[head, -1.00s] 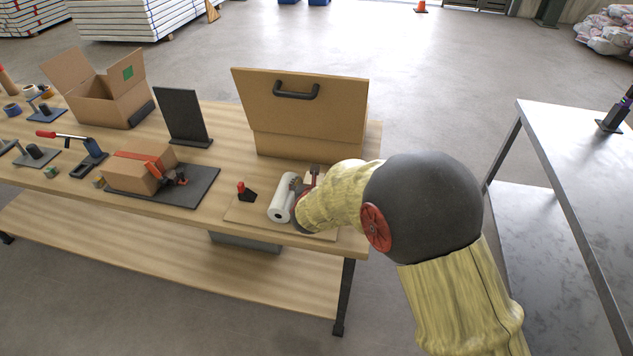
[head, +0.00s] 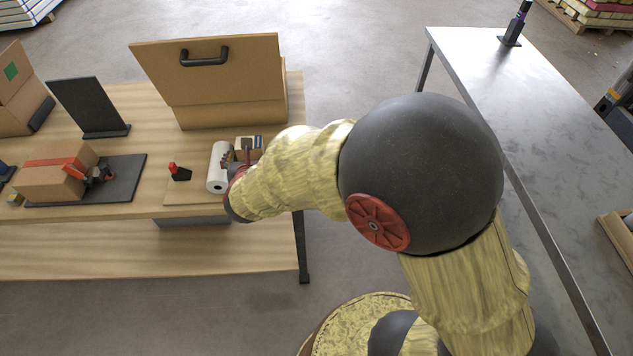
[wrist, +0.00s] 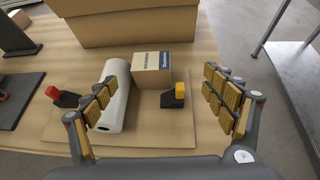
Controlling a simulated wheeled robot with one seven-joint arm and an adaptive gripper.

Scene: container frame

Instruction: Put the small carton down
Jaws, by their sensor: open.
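The small carton (wrist: 152,68) is a brown box with a dark blue label. In the wrist view it stands upright on a thin tan board (wrist: 150,135), close beside a white roll (wrist: 114,95). In the head view the carton (head: 249,147) shows just behind my gripper (head: 238,165). My gripper (wrist: 163,90) is open, with its padded fingers spread wide. The carton lies beyond the fingertips, between them in the picture, and no finger appears to touch it. The left finger overlaps the white roll in view; I cannot tell whether they touch.
A small black block with a yellow top (wrist: 173,96) stands in front of the carton's right side. A red-topped block (wrist: 62,96) is at left. A large upright cardboard panel (head: 215,85) stands behind. A grey metal table (head: 520,110) is at right.

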